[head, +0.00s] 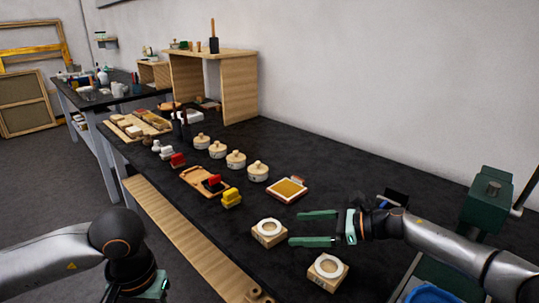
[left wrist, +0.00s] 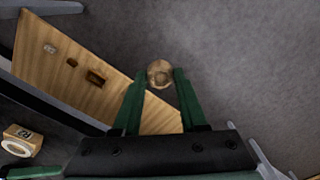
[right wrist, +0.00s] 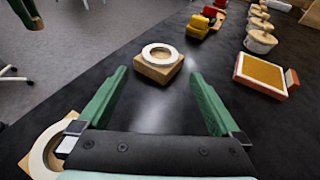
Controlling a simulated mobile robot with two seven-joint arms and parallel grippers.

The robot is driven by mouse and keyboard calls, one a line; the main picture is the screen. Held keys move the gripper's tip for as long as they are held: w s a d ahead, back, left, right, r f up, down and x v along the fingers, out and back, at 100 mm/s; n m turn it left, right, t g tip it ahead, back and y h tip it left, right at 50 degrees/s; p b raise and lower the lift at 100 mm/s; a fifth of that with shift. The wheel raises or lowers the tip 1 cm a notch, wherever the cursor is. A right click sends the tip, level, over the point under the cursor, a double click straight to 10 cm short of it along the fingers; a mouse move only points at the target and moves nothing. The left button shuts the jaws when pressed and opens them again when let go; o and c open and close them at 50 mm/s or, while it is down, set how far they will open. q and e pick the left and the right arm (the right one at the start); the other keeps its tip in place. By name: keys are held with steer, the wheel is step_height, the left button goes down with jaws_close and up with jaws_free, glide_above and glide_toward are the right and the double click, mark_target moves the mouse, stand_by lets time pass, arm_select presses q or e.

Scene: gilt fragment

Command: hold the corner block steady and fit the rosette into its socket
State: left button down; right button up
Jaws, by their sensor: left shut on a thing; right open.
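My left gripper (left wrist: 160,76) is shut on a small round tan piece, which looks like the rosette (left wrist: 160,72), at its fingertips. The head view shows only part of the left gripper at the bottom edge, and the piece is hidden there. Two pale wooden blocks, each with a white ring around a round recess, sit near the table front: one block (head: 269,238) left of my right fingertips, another block (head: 322,280) nearer. I cannot tell which is the corner block. My right gripper (head: 296,228) is open and empty, its fingertips pointing at the farther block (right wrist: 160,72), apart from it.
A tray with an amber surface (head: 289,188), several round lidded wooden pots (head: 258,170) and a yellow item (head: 231,198) stand farther back. A green machine (head: 487,200) and a blue bin (head: 430,295) are at right. A wooden strip (head: 190,235) runs below the table's front edge.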

mark_target(281, 229)
arm_select(q)
step_height(281, 229, down, 4)
steer(key=b, duration=0.4)
steer(key=shift+f, duration=0.25)
arm_select(e)
steer(key=x, duration=0.7)
steer(key=shift+a+f, duration=0.1)
steer(key=shift+f, duration=0.2)
arm_select(q)
steer(key=shift+f+b, duration=0.3)
steer(key=shift+b, duration=0.1)
arm_select(e)
steer(key=shift+w+a, duration=0.2)
steer(key=shift+a, duration=0.25)
steer(key=shift+r, duration=0.1)
jaws_close()
steer(key=c, duration=1.5)
jaws_free()
steer(key=shift+c, duration=0.2)
steer(key=o, duration=1.5)
steer(key=shift+o, duration=0.2)
